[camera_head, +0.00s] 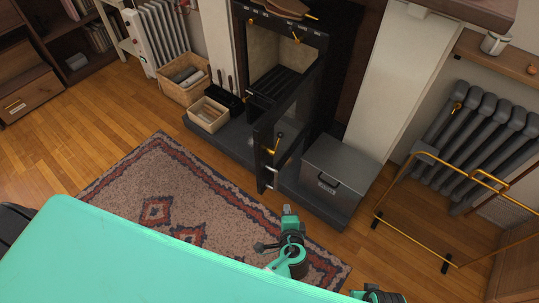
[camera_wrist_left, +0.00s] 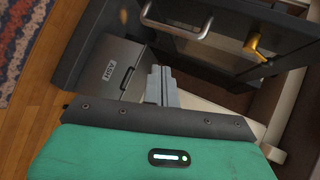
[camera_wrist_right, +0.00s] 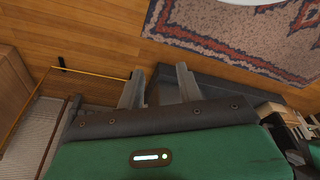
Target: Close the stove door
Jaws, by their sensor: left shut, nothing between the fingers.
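The black stove (camera_head: 243,45) stands against the wall with its firebox exposed. Its door (camera_head: 262,148) is swung wide open toward me, with a metal handle (camera_head: 271,180) near its outer edge and a brass knob (camera_head: 271,150). My left gripper (camera_head: 287,209) is shut and empty, just in front of the door's outer edge in the head view. In the left wrist view the door's handle (camera_wrist_left: 180,27) and brass knob (camera_wrist_left: 254,45) show beyond the closed fingers (camera_wrist_left: 160,80); I see no contact. My right gripper (camera_wrist_right: 160,86) is open and empty, away from the door.
A grey metal box (camera_head: 340,166) with a label and handle stands on the dark hearth, right of the door. Baskets (camera_head: 209,115) stand left of it. A brass-framed screen (camera_head: 430,215) and radiator (camera_head: 480,135) are right. A patterned rug (camera_head: 175,180) covers the floor in front.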

